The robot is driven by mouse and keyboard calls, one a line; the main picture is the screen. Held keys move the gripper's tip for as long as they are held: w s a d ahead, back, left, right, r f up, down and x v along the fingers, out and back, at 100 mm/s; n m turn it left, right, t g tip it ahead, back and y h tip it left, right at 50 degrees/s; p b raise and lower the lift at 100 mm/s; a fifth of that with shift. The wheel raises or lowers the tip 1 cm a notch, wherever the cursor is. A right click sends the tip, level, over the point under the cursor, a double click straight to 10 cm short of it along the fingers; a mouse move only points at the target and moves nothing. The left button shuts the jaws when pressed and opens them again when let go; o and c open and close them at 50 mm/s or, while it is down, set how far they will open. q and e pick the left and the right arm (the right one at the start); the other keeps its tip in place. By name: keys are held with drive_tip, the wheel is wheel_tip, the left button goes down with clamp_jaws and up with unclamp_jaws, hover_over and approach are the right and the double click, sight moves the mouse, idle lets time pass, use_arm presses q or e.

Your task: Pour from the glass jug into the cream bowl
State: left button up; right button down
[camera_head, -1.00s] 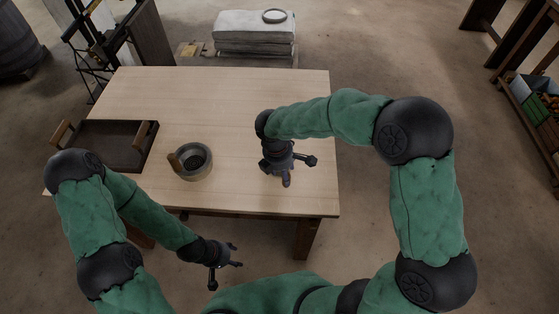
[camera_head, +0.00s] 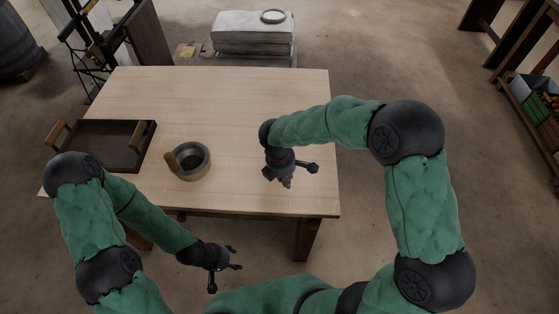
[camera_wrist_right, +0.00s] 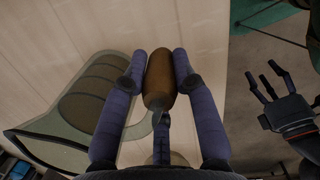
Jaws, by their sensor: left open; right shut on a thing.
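In the right wrist view the glass jug (camera_wrist_right: 45,142) is greenish and see-through, left of my fingers. Its brown handle (camera_wrist_right: 160,80) lies between the fingers of my right gripper (camera_wrist_right: 160,62), which is shut on it. In the head view my right gripper (camera_head: 287,181) is over the table's near right part, and the hand and arm hide the jug. A round grey-beige vessel (camera_head: 196,175), dark inside with a brown piece at its left rim, is left of it; I cannot tell surely whether this is the cream bowl. My left gripper (camera_head: 230,260) is open and empty before the table's near edge.
A dark tray (camera_head: 108,142) with wooden handles is at the table's left. The pale wooden table (camera_head: 225,95) is clear at the back and middle. My left gripper also shows in the right wrist view (camera_wrist_right: 265,88).

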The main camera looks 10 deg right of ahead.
drive_tip(key=shift+r, duration=0.2)
drive_tip(key=shift+r, duration=0.35)
wheel_tip(320, 180, up, 3)
drive_tip(key=shift+w+f+p, duration=0.1)
drive_tip(key=shift+p, duration=0.9)
drive_tip(key=s+a+r+p, duration=0.3)
drive_tip(key=a+r, duration=0.6)
drive_tip(key=a, duration=0.4)
drive_tip(key=shift+s+a+r+p, duration=0.15)
drive_tip(key=shift+a+p, duration=0.2)
drive_tip(key=shift+p, duration=0.05)
